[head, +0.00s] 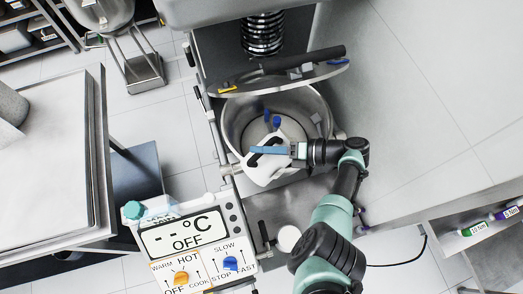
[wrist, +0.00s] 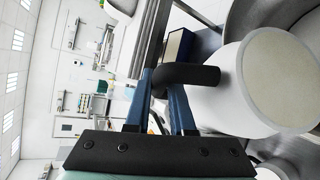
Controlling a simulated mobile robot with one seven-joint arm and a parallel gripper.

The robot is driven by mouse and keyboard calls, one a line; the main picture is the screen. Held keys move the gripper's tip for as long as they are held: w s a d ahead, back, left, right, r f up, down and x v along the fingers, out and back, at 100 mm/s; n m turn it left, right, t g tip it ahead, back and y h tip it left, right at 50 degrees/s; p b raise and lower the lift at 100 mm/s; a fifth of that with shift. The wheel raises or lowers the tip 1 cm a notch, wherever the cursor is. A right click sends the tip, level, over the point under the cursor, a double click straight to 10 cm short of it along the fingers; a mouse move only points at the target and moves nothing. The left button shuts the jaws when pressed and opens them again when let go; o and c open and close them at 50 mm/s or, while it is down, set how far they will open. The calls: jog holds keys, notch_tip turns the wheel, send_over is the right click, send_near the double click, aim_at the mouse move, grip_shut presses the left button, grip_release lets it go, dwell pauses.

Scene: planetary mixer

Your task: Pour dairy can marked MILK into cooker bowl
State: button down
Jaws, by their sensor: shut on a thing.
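A steel cooker bowl (head: 234,112) stands below the raised lid of the machine, open at the top, with blue-tipped mixing parts inside. A white can (head: 262,173) with a black handle is at the bowl's near side and overlaps its rim in the head view. My gripper (head: 256,152) is shut on the can's handle. In the wrist view the blue fingers (wrist: 166,98) close around the black handle, and the white can (wrist: 222,105) shows a round cream end face. I cannot tell whether that face is the mouth or the base. No MILK marking is readable.
The raised lid (head: 280,82) hangs above the bowl's far side. A control panel (head: 190,240) reading OFF stands near left. A steel table (head: 45,170) is at the left. A small white round thing (head: 288,238) sits nearer me. A shelf (head: 480,225) with marked bottles is at the right.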

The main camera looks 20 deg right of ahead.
jog(key=shift+w+d+r, duration=0.1)
jog(key=shift+b, duration=0.3)
jog(key=b, duration=0.1)
jog(key=d+y+b, duration=0.1)
jog(key=shift+w+f+m+b, duration=0.2)
jog(key=shift+f+m+b, duration=0.1)
jog(key=shift+m+b, duration=0.1)
jog(key=shift+r, duration=0.15)
jog(key=shift+d, duration=0.1)
dwell(0.5)
jog(key=shift+d+f+y+b, duration=0.1)
jog(key=shift+f+y+b, duration=0.2)
jog(key=shift+b, duration=0.25)
jog(key=shift+w+d+f+m+y+b, duration=0.2)
jog(key=shift+d+m+y+b, duration=0.15)
jog(key=shift+b, duration=0.8)
jog(key=shift+d, duration=0.1)
